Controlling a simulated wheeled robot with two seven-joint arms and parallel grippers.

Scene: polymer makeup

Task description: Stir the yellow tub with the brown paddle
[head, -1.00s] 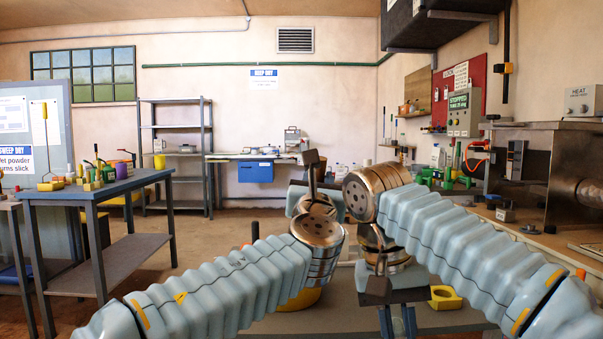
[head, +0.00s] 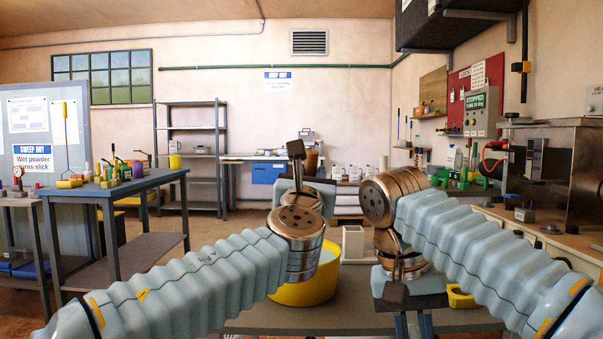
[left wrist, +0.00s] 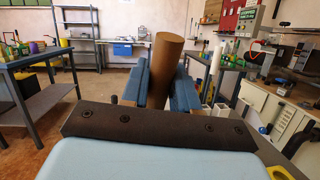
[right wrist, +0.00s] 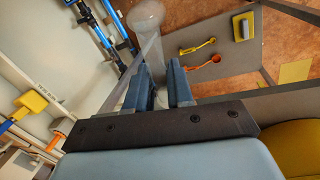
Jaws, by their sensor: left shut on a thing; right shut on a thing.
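The yellow tub (head: 312,288) stands on the grey bench in front of me, partly covered by my left arm. Pale contents show inside its rim. My left gripper (head: 309,180) is shut on a brown, round-handled thing, which I take as the paddle (head: 313,162). In the left wrist view the brown handle (left wrist: 165,68) stands upright between the blue fingers. Its lower end is hidden, so I cannot tell whether it is in the tub. My right gripper (head: 413,322) points down, right of the tub. In the right wrist view it is shut on a clear, pale thing (right wrist: 147,18).
A white square container (head: 353,243) stands just right of the tub. A yellow block (head: 461,297) lies near my right gripper. A blue-topped table (head: 110,190) with bottles is at left. A side counter (head: 555,246) with equipment runs along the right.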

